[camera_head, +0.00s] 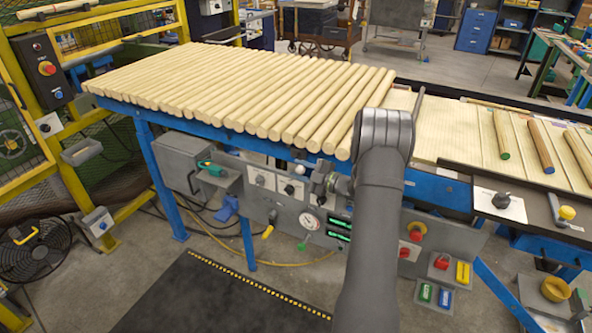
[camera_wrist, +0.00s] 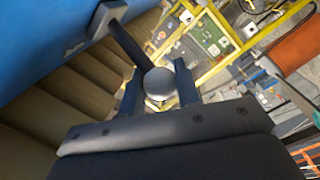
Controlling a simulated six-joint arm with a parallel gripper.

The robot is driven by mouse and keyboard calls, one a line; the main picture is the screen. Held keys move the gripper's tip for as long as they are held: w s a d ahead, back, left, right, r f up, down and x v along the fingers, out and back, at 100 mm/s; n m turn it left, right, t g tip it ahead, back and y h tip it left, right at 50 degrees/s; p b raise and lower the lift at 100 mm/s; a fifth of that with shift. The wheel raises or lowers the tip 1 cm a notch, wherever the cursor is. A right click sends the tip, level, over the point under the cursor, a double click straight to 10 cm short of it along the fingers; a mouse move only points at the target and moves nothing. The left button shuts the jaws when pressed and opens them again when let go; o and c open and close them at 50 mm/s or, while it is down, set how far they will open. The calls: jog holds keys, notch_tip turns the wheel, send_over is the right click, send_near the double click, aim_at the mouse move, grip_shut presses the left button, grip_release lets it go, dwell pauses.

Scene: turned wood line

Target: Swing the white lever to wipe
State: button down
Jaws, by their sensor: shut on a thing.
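In the wrist view my gripper (camera_wrist: 158,92) is closed around the round pale grey-white knob of the white lever (camera_wrist: 158,80). A dark bar runs from the knob up and left to a pale plate (camera_wrist: 108,14). In the head view my gripper (camera_head: 324,185) is at the grey control panel (camera_head: 262,207) under the front edge of the roller table, left of my forearm.
Wooden rods (camera_head: 235,85) lie side by side on the blue-framed table above the panel. A pressure gauge (camera_head: 309,221), black knobs on white plates (camera_head: 260,180) and a red button (camera_head: 416,235) are close by. A dark mat (camera_head: 215,300) covers the floor in front.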

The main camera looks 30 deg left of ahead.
jog(key=shift+w+d+n+g, duration=0.1)
jog(key=shift+d+n+g, duration=0.1)
jog(key=shift+n+g, duration=0.15)
jog(key=c, duration=1.1)
grip_release()
jog(key=shift+d, duration=0.1)
jog(key=d, duration=1.7)
jog(key=shift+s+d, duration=0.1)
jog(key=shift+s, duration=0.3)
jog(key=a, duration=1.1)
jog(key=w+a, duration=0.1)
jog(key=a, duration=0.5)
jog(key=shift+a, duration=0.25)
jog(key=shift+d, duration=0.1)
